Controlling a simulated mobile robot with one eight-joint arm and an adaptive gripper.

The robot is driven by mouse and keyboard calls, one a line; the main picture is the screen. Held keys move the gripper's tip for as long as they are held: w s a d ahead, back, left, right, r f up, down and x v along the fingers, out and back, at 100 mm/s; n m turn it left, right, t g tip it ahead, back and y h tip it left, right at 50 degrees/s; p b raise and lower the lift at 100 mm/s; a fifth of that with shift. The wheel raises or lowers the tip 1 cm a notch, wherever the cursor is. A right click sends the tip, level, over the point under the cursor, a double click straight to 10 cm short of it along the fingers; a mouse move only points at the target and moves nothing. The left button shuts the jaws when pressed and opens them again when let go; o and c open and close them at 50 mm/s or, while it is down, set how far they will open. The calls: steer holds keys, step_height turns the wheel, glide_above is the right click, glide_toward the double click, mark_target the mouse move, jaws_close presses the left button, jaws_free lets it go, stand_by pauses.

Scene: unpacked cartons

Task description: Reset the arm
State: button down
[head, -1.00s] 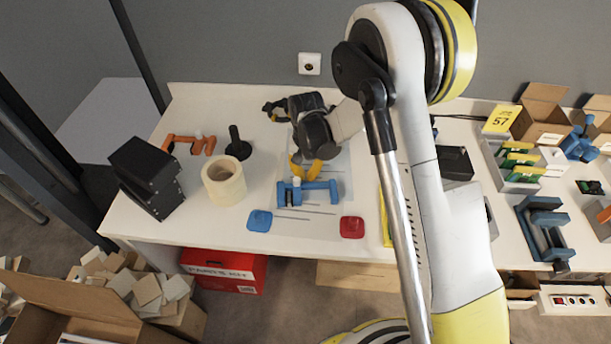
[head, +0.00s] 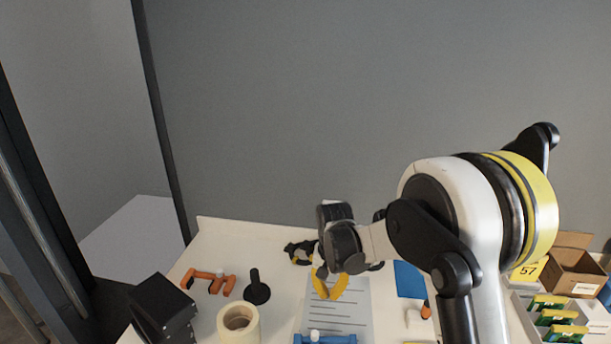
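My arm stands at the right of the head view, bent at its yellow-banded joint, with its wrist reaching left over the table. My gripper (head: 329,284) has yellow fingers that hang downward above a printed sheet (head: 352,306). The fingertips are spread apart with nothing visible between them. A blue clamp-like tool (head: 326,339) lies below the gripper at the bottom edge, partly cut off.
An orange tool (head: 208,281), a black stand (head: 256,290), a tape roll (head: 238,324) and a black box (head: 163,308) are on the left of the table. A black-and-yellow item (head: 299,252) lies behind the gripper. Cartons (head: 575,272) stand at right.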

steer(key=s+d+r+t, duration=0.2)
steer(key=s+d+r, duration=0.2)
steer(key=r, duration=0.6)
steer(key=s+d+r+n+t, duration=0.1)
steer(key=s+d+r+t, duration=0.1)
steer(key=s, duration=0.8)
steer(key=s+d+r+n+t, duration=0.1)
steer(key=s+d+r+t, duration=0.2)
steer(key=s, duration=0.7)
step_height(320, 180, up, 4)
steer(key=shift+d+r, duration=0.1)
steer(key=shift+d, duration=1.05)
